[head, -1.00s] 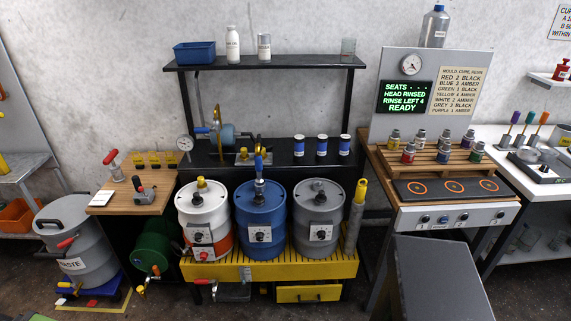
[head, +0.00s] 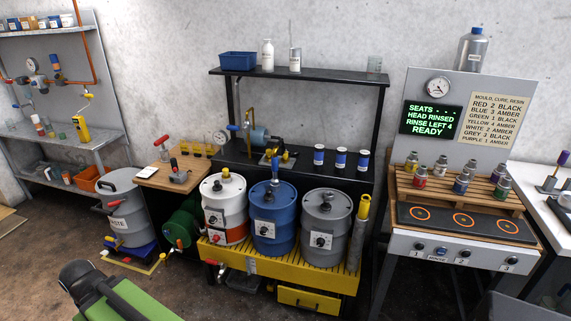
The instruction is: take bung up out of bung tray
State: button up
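I cannot tell for certain which object is the bung tray. A row of small yellow pieces (head: 198,150) stands at the back of the wooden side table (head: 160,181); they are too small to tell whether they are bungs in a tray. A blue open bin (head: 238,61) stands on the upper shelf, and its inside is hidden. A white-and-orange drum (head: 225,212), a blue drum (head: 272,222) and a grey drum (head: 325,230) stand side by side with fittings on their tops. My gripper is not in view.
The drums stand on a yellow slatted platform (head: 244,266). A grey waste drum (head: 127,212) stands left of the side table. A green and black object (head: 130,302) fills the bottom left foreground. A hotplate bench (head: 462,222) stands at right. Brown floor shows at left.

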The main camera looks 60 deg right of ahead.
aim_at(286, 159)
jog(key=z, duration=1.25)
jog(key=i, duration=0.75)
jog(key=u, duration=0.1)
